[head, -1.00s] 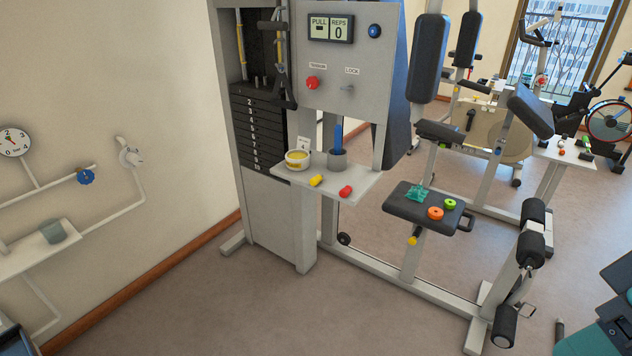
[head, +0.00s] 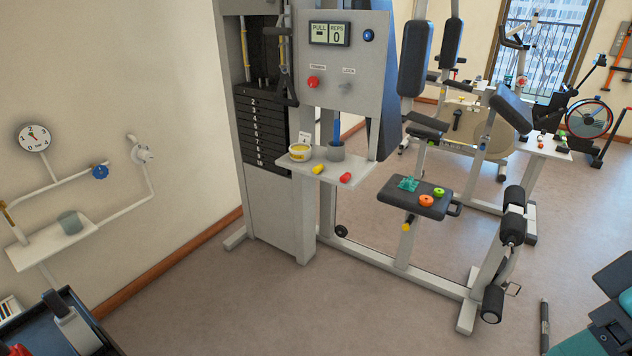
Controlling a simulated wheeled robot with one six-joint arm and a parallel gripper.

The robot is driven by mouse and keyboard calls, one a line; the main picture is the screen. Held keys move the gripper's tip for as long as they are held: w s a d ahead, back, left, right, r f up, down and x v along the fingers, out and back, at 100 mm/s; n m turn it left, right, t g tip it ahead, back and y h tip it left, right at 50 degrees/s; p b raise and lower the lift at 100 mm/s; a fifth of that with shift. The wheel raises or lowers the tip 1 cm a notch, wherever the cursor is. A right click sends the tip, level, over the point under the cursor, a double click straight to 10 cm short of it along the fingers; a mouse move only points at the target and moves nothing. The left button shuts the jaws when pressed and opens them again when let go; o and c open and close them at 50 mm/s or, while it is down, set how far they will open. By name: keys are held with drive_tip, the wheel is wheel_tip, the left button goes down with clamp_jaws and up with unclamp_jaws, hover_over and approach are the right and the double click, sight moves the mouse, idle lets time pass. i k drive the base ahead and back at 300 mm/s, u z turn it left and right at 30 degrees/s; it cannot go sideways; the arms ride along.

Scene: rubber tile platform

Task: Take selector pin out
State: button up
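The weight stack (head: 262,130) is a column of black numbered plates in the grey machine at the centre of the head view. I cannot make out a selector pin in its plates at this size. A small yellow piece (head: 318,169) and a small red piece (head: 346,178) lie on the machine's white shelf (head: 300,168); I cannot tell whether either is a pin. A yellow knob (head: 406,227) shows under the machine's seat.
The shelf also holds a yellow-topped tub (head: 300,152) and a grey cup (head: 335,151) with a blue stick. The seat (head: 407,199) carries small objects. The floor in front is open.

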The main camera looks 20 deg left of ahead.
sight(317, 169)
drive_tip(key=z, duration=0.45)
drive_tip(key=i, duration=1.65)
drive_tip(key=u, duration=0.7)
drive_tip(key=i, duration=0.7)
drive_tip(key=u, duration=1.3)
drive_tip(key=i, duration=0.45)
drive_tip(key=u, duration=0.35)
